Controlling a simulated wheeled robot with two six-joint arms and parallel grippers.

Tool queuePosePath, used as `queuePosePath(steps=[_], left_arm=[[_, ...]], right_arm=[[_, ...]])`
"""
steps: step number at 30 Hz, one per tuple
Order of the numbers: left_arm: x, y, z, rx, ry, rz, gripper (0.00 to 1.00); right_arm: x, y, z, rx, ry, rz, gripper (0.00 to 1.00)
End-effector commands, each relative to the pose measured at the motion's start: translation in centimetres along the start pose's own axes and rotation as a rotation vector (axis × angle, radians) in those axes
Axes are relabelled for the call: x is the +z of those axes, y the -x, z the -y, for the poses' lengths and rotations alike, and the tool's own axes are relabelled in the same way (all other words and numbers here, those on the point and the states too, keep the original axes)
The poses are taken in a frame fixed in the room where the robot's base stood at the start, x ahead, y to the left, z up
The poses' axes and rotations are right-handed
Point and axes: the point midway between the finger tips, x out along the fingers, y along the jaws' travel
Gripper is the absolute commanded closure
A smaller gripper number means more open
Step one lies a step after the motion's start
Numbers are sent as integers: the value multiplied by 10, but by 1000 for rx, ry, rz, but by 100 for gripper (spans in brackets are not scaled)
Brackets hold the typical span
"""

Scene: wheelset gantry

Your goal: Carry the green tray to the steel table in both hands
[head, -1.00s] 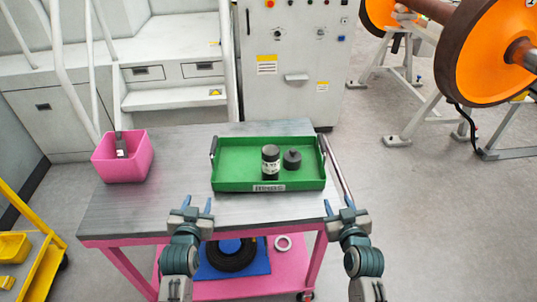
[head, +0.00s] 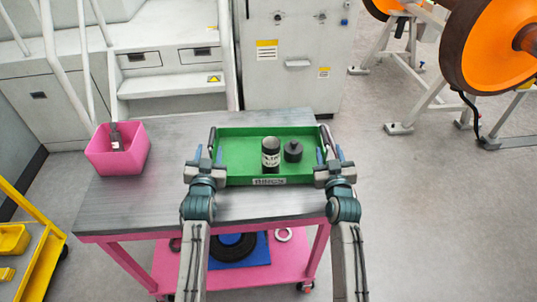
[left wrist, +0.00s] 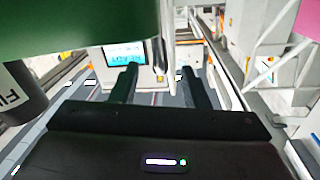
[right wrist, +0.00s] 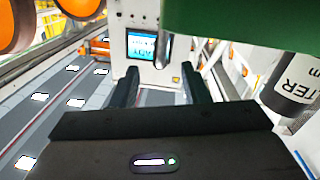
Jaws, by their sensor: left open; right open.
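The green tray (head: 240,150) lies flat on a grey-topped pink-framed table (head: 130,205). It carries a dark labelled jar (head: 270,156) and a smaller black knobbed piece (head: 293,151). My open left gripper (head: 208,155) is at the tray's left handle (head: 212,138). My open right gripper (head: 330,154) is at its right handle (head: 326,135). Each wrist view shows a grey bar beyond the spread fingers, with the tray above in the left wrist view (left wrist: 70,25) and right wrist view (right wrist: 240,20). No separate steel table is identifiable.
A pink bin (head: 118,160) holding a dark item stands at the table's left. A blue mat and black ring (head: 233,247) lie on the lower shelf. A grey cabinet (head: 290,80) and white steps stand behind. A yellow cart (head: 40,250) is left; floor is open at right.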

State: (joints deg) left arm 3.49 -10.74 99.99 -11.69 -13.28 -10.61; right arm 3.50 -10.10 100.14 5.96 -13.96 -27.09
Motion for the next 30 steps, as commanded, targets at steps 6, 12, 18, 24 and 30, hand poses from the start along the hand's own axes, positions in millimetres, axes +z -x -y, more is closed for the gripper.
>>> queuePosePath(steps=[6, 12, 18, 24, 30], left_arm=[[-1, -39, 0, 0, -2, 0, 58], [0, -57, 0, 0, -1, 0, 58], [0, -60, 0, 0, 1, 0, 58], [0, -60, 0, 0, 0, 0, 64], [0, -60, 0, 0, 0, 0, 100]], right_arm=[[-1, -38, 0, 0, 2, 0, 58], [0, -57, 0, 0, 1, -1, 58], [0, -60, 0, 0, 0, 0, 58], [0, -60, 0, 0, 0, 0, 64], [0, -60, 0, 0, 0, 0, 100]])
